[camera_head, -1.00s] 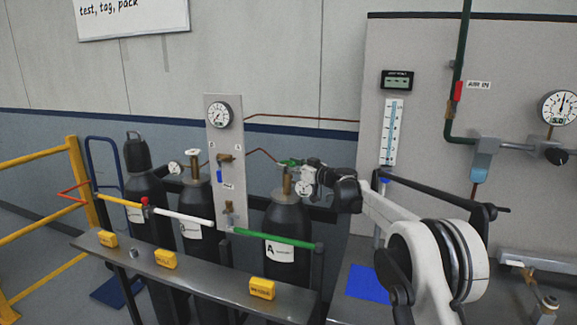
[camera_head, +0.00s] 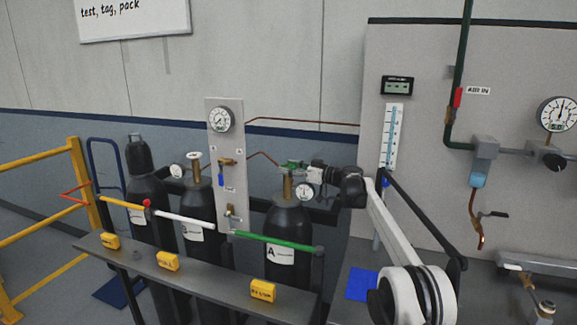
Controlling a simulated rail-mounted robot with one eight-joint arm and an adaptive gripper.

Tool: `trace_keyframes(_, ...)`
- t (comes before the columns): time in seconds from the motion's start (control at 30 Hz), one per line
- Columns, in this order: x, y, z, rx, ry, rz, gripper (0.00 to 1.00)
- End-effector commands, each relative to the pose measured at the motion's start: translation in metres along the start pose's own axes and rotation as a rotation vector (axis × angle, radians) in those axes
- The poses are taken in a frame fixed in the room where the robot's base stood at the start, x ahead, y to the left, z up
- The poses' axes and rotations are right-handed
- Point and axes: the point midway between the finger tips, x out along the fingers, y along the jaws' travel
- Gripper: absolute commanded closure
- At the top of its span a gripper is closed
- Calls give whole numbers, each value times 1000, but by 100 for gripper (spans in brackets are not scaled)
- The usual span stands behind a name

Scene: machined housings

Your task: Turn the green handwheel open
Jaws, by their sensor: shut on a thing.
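The green handwheel (camera_head: 291,164) sits on top of the brass valve of the right-hand dark cylinder (camera_head: 287,222), which carries a label with the letter A. My gripper (camera_head: 301,168) reaches it from the right, roughly level, and is shut on the handwheel's rim. The fingers and part of the wheel overlap and are small, so the exact contact is hard to see. A round gauge (camera_head: 304,192) hangs just below my gripper beside the valve.
Two more dark cylinders stand to the left, one with a white handwheel (camera_head: 194,155). A green bar (camera_head: 275,241) crosses in front of cylinder A. A grey shelf (camera_head: 205,272) with yellow tags runs before them. A panel with a gauge (camera_head: 220,119) stands behind.

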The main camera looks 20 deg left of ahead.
Motion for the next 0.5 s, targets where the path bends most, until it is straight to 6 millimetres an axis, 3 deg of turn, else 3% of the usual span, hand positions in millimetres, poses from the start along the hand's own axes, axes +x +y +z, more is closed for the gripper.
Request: trace_keyframes(0.5,-5,-1,2,1,-1,-30,76)
